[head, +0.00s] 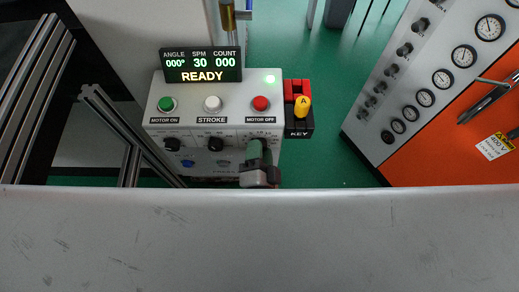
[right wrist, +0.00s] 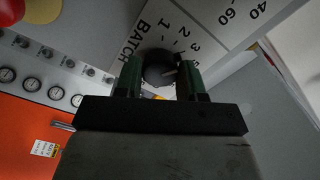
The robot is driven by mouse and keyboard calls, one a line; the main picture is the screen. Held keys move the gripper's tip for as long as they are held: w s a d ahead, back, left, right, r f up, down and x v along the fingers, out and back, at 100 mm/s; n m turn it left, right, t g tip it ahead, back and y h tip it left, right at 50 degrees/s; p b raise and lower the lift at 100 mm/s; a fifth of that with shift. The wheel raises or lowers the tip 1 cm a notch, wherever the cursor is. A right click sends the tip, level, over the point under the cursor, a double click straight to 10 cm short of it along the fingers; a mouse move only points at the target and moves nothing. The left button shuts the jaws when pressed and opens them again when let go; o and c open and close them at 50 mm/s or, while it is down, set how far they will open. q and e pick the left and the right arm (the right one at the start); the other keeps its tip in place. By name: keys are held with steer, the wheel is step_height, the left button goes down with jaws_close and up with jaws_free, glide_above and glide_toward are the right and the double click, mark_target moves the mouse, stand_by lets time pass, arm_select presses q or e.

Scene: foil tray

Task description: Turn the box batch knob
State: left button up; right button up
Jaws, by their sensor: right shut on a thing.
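The control box (head: 240,122) has a row of three dark knobs on its front edge. The batch knob (right wrist: 157,70) is round and black, beside the printed word BATCH and the numbers 1, 2, 3 and 5. A pale mark shows on its right side in the right wrist view. My right gripper (head: 257,147) has its green-padded fingers on either side of this knob and is shut on it; the fingers also show in the right wrist view (right wrist: 160,77). In the head view the gripper hides most of the knob. My left gripper is not in view.
A display (head: 202,65) reads READY, stroke count 000. Green (head: 166,104), white (head: 212,103) and red (head: 260,103) buttons sit on the box. A yellow key switch (head: 302,106) stands at its right. A gauge panel (head: 425,97) is farther right, with green floor between.

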steer(key=o, duration=0.9)
steer(key=s+b, duration=0.2)
steer(key=s, duration=0.9)
steer(key=shift+b, duration=0.4)
steer(key=shift+w+f, duration=0.1)
